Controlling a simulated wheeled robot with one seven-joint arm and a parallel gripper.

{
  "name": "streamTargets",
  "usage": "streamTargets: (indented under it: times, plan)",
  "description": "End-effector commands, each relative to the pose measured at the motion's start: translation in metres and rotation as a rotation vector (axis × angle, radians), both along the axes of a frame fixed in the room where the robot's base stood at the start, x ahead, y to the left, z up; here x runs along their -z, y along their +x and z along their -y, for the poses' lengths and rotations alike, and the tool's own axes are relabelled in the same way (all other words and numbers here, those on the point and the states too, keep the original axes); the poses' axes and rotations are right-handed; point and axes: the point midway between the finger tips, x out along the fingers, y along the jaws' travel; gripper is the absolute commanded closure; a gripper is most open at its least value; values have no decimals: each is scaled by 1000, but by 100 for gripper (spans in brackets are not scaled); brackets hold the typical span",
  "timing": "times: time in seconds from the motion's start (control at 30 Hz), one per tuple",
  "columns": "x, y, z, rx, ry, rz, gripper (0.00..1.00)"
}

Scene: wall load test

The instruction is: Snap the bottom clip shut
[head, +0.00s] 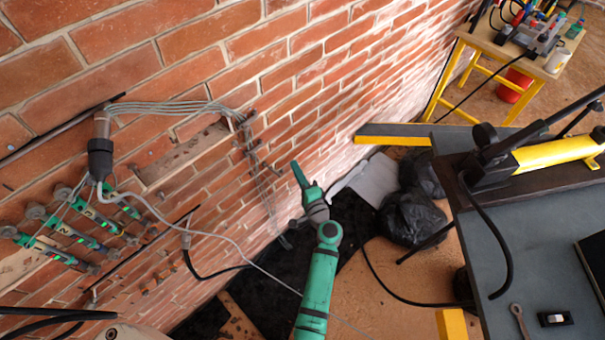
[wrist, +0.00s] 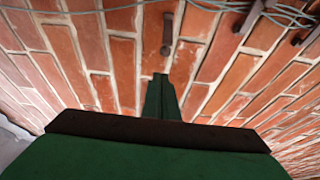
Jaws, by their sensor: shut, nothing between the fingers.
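My gripper (head: 297,168) is green, with its fingers together and nothing between them. It is held out near the brick wall, right of a column of small dark clips. The lowest dark clip I can make out (head: 285,241) is low on the wall, left of my arm, with thin grey cables running down toward it. Whether it is open or shut is too small to tell. In the wrist view the closed fingertips (wrist: 160,78) point at the bricks, just below a narrow dark metal piece (wrist: 167,34). I cannot tell which clip that is.
Grey cables (head: 170,107) run from a dark cylinder (head: 100,158) to the upper clips (head: 246,117). Several green gauges (head: 90,212) are on the wall at left. A grey-topped bench (head: 530,240) stands at right. Black bags (head: 410,217) lie on the floor behind my arm.

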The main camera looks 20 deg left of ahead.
Motion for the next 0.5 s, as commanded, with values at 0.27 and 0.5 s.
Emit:
streamTargets:
  times: [0.27, 0.5]
  plan:
    - [0, -23, -10, 0, 0, 0, 100]
    - [-1, -26, -11, 1, 0, 0, 100]
